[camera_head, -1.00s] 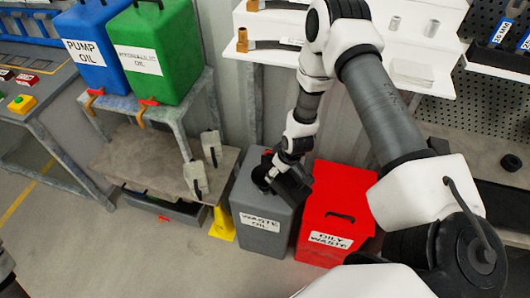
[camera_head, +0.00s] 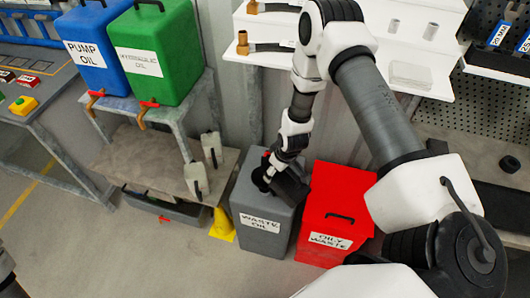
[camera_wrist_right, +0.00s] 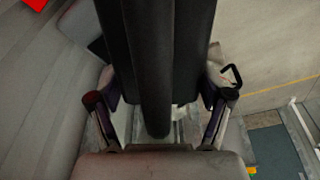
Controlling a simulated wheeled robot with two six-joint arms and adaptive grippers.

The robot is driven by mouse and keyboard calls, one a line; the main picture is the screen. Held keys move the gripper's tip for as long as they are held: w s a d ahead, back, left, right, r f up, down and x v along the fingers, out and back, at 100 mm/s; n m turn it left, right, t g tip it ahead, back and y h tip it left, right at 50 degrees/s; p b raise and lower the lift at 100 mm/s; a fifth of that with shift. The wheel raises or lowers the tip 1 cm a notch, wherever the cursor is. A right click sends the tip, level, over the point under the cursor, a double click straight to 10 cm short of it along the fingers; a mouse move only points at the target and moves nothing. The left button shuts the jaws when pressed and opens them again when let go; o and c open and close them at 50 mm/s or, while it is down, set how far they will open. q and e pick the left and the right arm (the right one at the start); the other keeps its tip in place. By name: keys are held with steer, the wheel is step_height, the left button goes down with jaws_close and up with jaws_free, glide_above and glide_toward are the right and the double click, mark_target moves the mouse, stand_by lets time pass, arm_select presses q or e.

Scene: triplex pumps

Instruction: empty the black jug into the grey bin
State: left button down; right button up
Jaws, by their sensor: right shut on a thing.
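The black jug (camera_head: 289,188) is in my right gripper (camera_head: 272,172), over the top of the grey bin (camera_head: 262,209) labelled waste oil. The jug looks tipped over to one side. In the right wrist view the jug's dark body (camera_wrist_right: 182,45) fills the upper middle, and the right gripper's fingers (camera_wrist_right: 158,108) are on both sides of its handle. The jug's mouth and any flowing liquid cannot be made out. The arm and jug hide part of the bin's top.
A red oily waste bin (camera_head: 333,212) stands close on the right of the grey bin. A yellow object (camera_head: 222,225) is on the floor to its left. Two pale bottles (camera_head: 196,180) stand on the low shelf, below blue (camera_head: 92,48) and green (camera_head: 158,55) oil tanks. Floor in front is clear.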

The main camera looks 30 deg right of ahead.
steer(key=shift+w+a+r+g+p, duration=0.15)
steer(key=shift+w+g+p, duration=0.35)
steer(key=shift+p, duration=0.4)
stand_by(0.3)
steer(key=shift+w+r+p, duration=0.1)
steer(key=shift+w+p, duration=0.15)
steer(key=shift+p, duration=0.95)
